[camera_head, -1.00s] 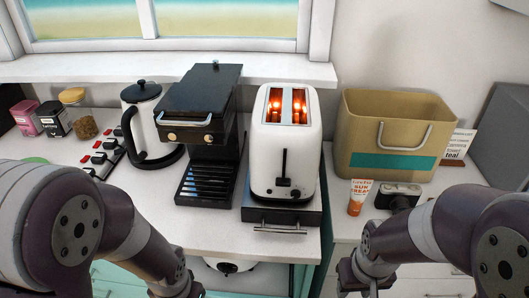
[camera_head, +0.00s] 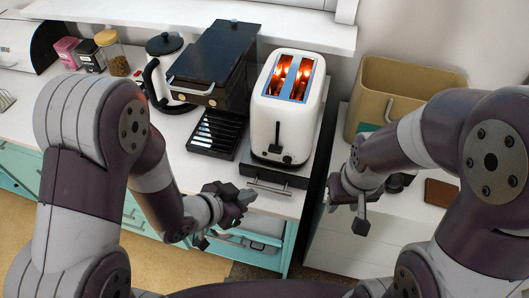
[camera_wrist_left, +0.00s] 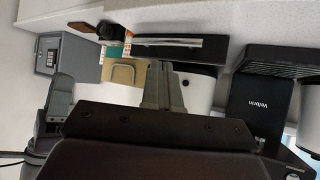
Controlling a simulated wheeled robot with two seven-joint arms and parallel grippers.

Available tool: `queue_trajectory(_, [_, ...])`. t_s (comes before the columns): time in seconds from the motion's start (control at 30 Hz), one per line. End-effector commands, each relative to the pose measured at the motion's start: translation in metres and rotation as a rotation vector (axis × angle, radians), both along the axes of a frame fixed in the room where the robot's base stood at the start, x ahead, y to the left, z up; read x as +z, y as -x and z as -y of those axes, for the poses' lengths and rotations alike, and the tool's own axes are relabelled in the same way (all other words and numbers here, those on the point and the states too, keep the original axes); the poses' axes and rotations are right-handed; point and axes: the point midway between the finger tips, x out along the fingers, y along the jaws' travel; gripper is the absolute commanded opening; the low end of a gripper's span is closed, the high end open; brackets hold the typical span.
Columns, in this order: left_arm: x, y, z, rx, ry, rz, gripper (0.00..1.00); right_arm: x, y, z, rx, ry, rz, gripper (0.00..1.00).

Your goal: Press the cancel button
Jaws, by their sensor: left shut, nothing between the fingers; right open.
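The white toaster (camera_head: 262,107) stands on a black drawer stand on the counter, its slots (camera_head: 291,75) glowing orange. Its front has a black lever (camera_head: 277,135) and a small dark round control (camera_head: 287,159) low down; no cancel label is legible. In the left wrist view, the toaster's white body (camera_wrist_left: 203,88) shows behind my fingers with a dark round spot (camera_wrist_left: 185,83). My left gripper (camera_head: 243,198) is shut and empty, in front of the stand, apart from the toaster in the head view; it also shows in the wrist view (camera_wrist_left: 160,72). My right gripper (camera_head: 348,205) is open and empty to the right.
The black stand's drawer handle (camera_head: 267,188) sticks out below the toaster. A black coffee machine (camera_head: 215,62) and a kettle (camera_head: 158,78) stand to the left. A tan bin (camera_head: 400,88) stands to the right, partly behind my right arm.

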Motion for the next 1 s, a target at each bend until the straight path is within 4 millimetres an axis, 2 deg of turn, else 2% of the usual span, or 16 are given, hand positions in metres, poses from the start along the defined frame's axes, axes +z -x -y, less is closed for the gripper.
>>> queue_trajectory(0.17, [0.001, -0.009, 0.003, -0.001, 0.0, 0.001, 0.0, 0.001, 0.0, 0.0, 0.0, 0.0, 0.0, 0.43])
queue_trajectory(0.5, [0.0, -0.056, 0.018, 0.001, 0.0, 0.0, 0.0, 0.005, 0.0, 0.0, 0.0, 0.0, 0.0, 0.43])
queue_trajectory(0.7, [0.001, -0.076, 0.024, 0.001, -0.001, -0.001, 0.0, 0.009, 0.0, 0.0, 0.0, 0.0, 0.0, 0.43])
queue_trajectory(1.0, [0.0, -0.084, 0.027, 0.001, -0.002, -0.001, 0.0, 0.009, 0.0, 0.0, 0.0, 0.0, 0.0, 0.43])
